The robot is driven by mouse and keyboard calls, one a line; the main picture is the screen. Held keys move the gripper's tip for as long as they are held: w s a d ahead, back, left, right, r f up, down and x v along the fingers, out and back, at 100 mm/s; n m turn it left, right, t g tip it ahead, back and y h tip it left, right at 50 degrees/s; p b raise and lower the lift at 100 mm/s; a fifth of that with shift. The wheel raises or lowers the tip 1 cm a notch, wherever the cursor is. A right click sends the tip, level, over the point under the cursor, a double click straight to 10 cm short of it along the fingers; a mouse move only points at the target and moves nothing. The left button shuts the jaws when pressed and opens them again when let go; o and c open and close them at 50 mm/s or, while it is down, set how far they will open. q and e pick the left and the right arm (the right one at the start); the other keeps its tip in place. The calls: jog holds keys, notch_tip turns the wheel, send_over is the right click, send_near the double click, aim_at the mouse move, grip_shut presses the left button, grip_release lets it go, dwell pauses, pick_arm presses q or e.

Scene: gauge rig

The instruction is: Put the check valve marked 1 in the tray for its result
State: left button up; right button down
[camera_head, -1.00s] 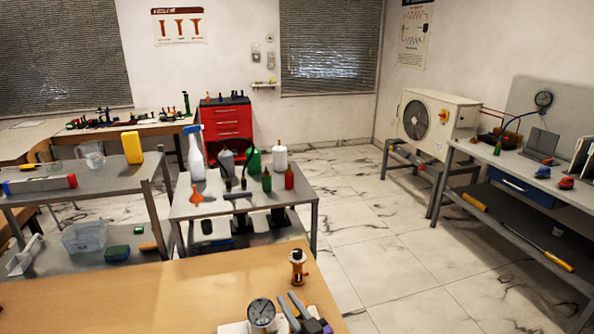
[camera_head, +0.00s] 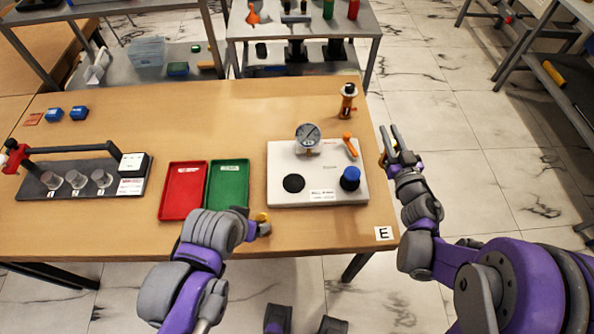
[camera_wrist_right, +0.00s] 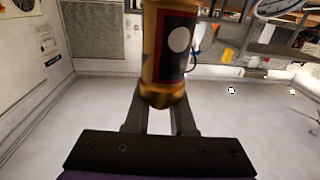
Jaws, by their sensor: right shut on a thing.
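My right gripper (camera_head: 389,132) is at the right edge of the table. In the right wrist view it is shut on a brass cylinder (camera_wrist_right: 165,88) with a black-and-red label and a blank-looking white disc. I cannot read a number on it, and in the head view it hardly shows. A red tray (camera_head: 183,191) and a green tray (camera_head: 228,186) lie side by side, apparently empty. A black stand (camera_head: 125,168) at the left has clear cups marked 1, 2 and 3. My left gripper (camera_head: 264,226) is near the green tray's front corner; its fingers are unclear.
A white board (camera_head: 285,165) carries a gauge (camera_head: 308,133), a black round port (camera_head: 293,183), a blue knob (camera_head: 350,177) and an orange lever (camera_head: 350,145). A brass-and-black fitting (camera_head: 347,103) stands behind it. The table's middle back is clear.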

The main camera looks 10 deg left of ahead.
pick_arm(q)
jog(key=f+b, duration=0.2)
jog(key=s+f+b, duration=0.1)
jog(key=f+b, duration=0.1)
jog(key=f, duration=0.1)
jog(key=f+b, duration=0.2)
jog(key=shift+s+f, duration=0.2)
jog(key=shift+f, duration=0.1)
pick_arm(e)
jog(key=s+a+n+g+y, duration=0.1)
jog(key=s+a+y, duration=0.1)
jog(key=a, duration=1)
jog(key=s+a+r+n+g+y, duration=0.1)
jog(key=s+a, duration=0.4)
jog(key=a, duration=0.8)
jog(key=shift+r+n+g+y, duration=0.15)
jog(key=shift+n+g+y, duration=0.25)
jog(key=shift+n+y, duration=0.5)
jog(key=shift+a, duration=0.1)
pick_arm(q)
notch_tip(320, 180, down, 2)
jog(key=shift+f+b, duration=0.2)
jog(key=shift+b, duration=1.05)
pick_arm(e)
notch_tip(320, 180, down, 10)
jog(key=shift+r, duration=0.15)
pick_arm(q)
jog(key=shift+f, duration=0.15)
